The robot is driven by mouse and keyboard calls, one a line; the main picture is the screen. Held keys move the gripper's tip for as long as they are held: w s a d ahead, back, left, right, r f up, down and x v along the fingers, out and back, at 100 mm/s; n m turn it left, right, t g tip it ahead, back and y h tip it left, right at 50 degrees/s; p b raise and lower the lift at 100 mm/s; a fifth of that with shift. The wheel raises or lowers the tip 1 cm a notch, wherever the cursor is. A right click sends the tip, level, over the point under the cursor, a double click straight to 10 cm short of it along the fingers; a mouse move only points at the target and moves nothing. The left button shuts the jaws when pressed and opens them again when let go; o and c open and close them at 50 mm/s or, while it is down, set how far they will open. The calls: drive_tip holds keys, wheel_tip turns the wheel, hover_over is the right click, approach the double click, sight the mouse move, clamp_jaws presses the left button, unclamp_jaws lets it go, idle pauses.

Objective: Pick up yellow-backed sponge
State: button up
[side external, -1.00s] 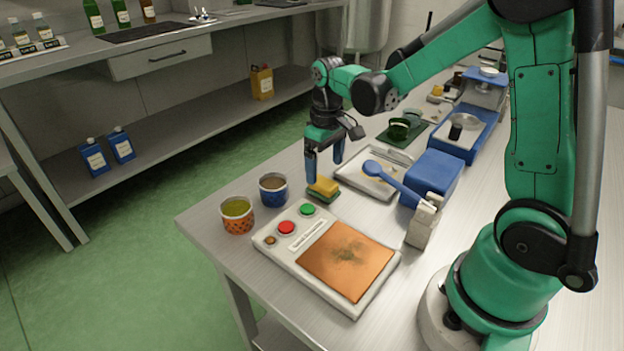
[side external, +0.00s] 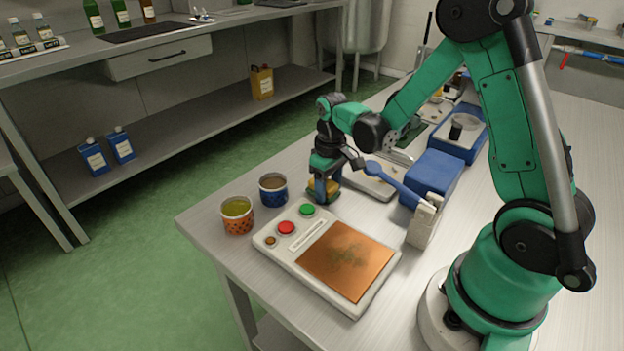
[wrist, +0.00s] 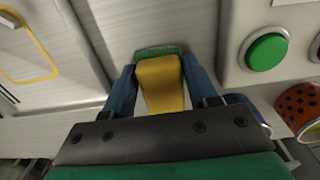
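The yellow-backed sponge (wrist: 162,85) lies between my gripper's two blue fingers in the wrist view, its yellow side toward the camera and a green edge showing beyond it. In the side view the sponge (side external: 316,186) is on the steel table beside the blue patterned cup, partly hidden by the fingers. My gripper (side external: 324,196) points down around it, with its fingertips low by the table. In the wrist view, my gripper (wrist: 160,72) has one finger close along each side of the sponge. Whether they press on it is not clear.
A blue patterned cup (side external: 273,190) and an orange one (side external: 237,216) stand left of the sponge. A white device (side external: 280,257) with buttons and an orange plate lies in front. A tray (side external: 366,184), blue spoon (side external: 376,171) and blue box (side external: 433,173) are to the right.

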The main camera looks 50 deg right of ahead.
sight(329, 184)
clamp_jaws()
wheel_tip(329, 184, up, 20)
idle(0.5)
